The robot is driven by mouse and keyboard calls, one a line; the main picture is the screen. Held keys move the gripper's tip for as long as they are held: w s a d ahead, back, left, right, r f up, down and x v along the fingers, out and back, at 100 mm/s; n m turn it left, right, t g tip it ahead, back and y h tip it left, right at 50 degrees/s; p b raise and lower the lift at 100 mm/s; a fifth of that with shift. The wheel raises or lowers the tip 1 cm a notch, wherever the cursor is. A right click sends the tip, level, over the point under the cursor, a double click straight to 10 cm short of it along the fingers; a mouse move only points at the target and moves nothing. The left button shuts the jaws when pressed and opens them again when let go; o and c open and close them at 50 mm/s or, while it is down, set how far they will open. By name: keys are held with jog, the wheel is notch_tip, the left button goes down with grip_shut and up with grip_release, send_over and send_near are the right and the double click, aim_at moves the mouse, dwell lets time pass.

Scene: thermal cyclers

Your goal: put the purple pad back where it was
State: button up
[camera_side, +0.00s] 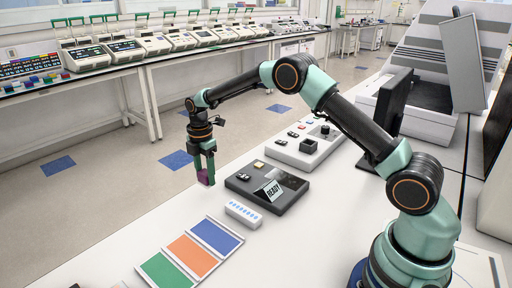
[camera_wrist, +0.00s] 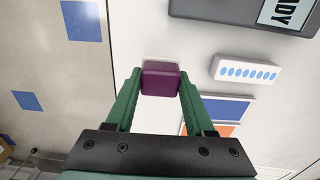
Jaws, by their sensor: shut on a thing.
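The purple pad (camera_side: 203,177) is a small block near the bench's left edge, left of the black box, in the side view. It also shows in the wrist view (camera_wrist: 160,80), between the two green fingers. My gripper (camera_side: 205,168) points down and is shut on the pad, one finger on each side. I cannot tell whether the pad's underside touches the white bench top or hangs just above it.
A black box (camera_side: 244,190) with a READY sign (camera_side: 269,190) stands right of the pad. A white strip with blue dots (camera_side: 243,214) lies nearer. Blue (camera_side: 216,237), orange (camera_side: 193,256) and green (camera_side: 164,271) panels lie in front. A grey device (camera_side: 290,156) stands behind.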

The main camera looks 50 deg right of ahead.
aim_at(207, 186)
jog(key=shift+f, duration=2.35)
jog(key=shift+f, duration=0.15)
jog(key=o, duration=1.3)
